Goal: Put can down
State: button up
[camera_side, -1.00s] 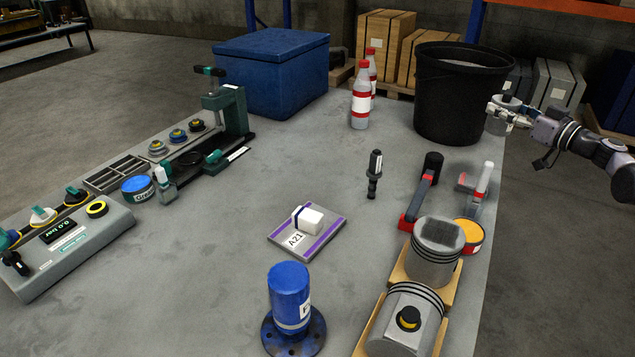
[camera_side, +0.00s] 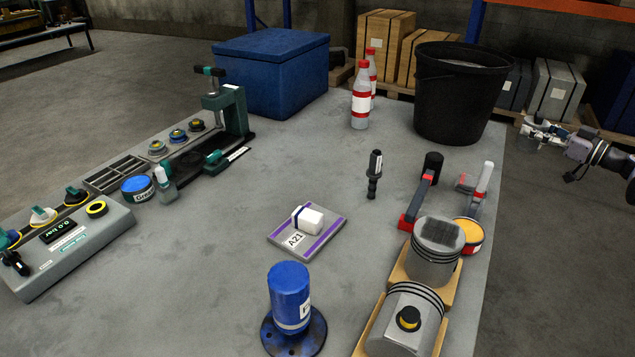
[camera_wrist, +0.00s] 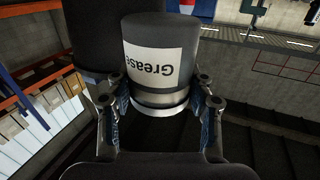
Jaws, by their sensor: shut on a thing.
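In the wrist view a dark grey can with a white "Grease" label (camera_wrist: 155,68) sits between the two fingers of my gripper (camera_wrist: 158,98). The fingers are shut on its pale-rimmed end. In the side view my gripper (camera_side: 537,134) is off the right edge of the grey table (camera_side: 230,230), to the right of the black bin. The can is hard to make out there.
The black bin (camera_side: 460,95) stands at the table's back right corner. Two red-capped bottles (camera_side: 361,95) and a blue chest (camera_side: 270,72) are left of it. Pistons (camera_side: 436,255) and red-handled tools (camera_side: 424,195) line the right edge. The table's middle is fairly clear.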

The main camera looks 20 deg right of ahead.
jog(key=w+a+f, duration=0.4)
jog(key=w+a, duration=0.1)
jog(key=w+a+f, duration=0.3)
jog(key=shift+w, duration=0.25)
jog(key=shift+f, duration=1.8)
jog(key=shift+f, duration=0.2)
jog(key=o, duration=1.4)
jog(key=v, duration=1)
jog(key=shift+w+d+r, duration=0.1)
jog(key=shift+d+r, duration=0.15)
jog(key=shift+d, duration=0.05)
jog(key=shift+o, duration=0.5)
jog(key=shift+s+d, duration=0.1)
jog(key=shift+s, duration=0.3)
